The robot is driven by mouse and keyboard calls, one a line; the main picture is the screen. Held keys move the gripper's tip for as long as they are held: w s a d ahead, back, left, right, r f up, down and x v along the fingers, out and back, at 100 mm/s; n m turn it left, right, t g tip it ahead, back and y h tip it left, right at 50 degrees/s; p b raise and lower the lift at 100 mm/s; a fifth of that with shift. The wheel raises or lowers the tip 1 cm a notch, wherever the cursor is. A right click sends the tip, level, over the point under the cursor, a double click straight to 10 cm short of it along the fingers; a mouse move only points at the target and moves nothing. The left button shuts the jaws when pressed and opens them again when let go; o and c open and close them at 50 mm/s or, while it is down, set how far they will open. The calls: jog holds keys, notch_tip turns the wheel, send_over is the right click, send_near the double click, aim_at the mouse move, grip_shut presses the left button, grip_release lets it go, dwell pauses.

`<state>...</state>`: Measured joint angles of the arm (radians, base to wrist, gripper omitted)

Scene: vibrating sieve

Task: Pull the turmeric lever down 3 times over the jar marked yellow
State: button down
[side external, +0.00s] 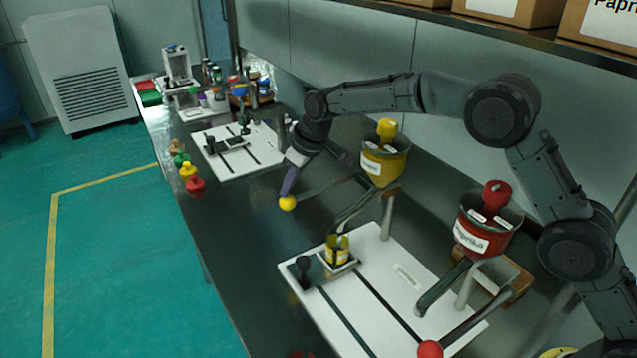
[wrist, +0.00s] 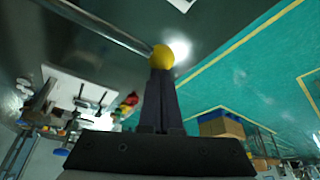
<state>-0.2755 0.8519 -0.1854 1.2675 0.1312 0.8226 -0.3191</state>
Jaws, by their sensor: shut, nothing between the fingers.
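The turmeric dispenser (side external: 383,162) is a yellow hopper with a white label and a yellow knob on its lid. Its lever is a rod ending in a yellow ball (side external: 287,203), which also shows in the wrist view (wrist: 162,57). My gripper (side external: 289,190) is shut with nothing between its fingers, its tips right at the yellow ball; I cannot tell if they touch. In the wrist view the fingertips (wrist: 161,72) lie just below the ball. A small jar with a yellow band (side external: 337,248) stands upright on a holder on the white board, below the turmeric spout.
A red paprika hopper (side external: 488,220) with a red-ball lever (side external: 430,349) stands at the right on the white board (side external: 345,310). Colored knobbed pieces (side external: 188,170) line the table's left edge. Another white board (side external: 240,150) lies farther back. The dark table left of the yellow ball is clear.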

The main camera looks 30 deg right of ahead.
jog(key=shift+f, duration=1.45)
jog(key=shift+r, duration=4.85)
jog(key=shift+r, duration=0.1)
jog(key=shift+f, duration=1.85)
jog(key=shift+f, duration=0.1)
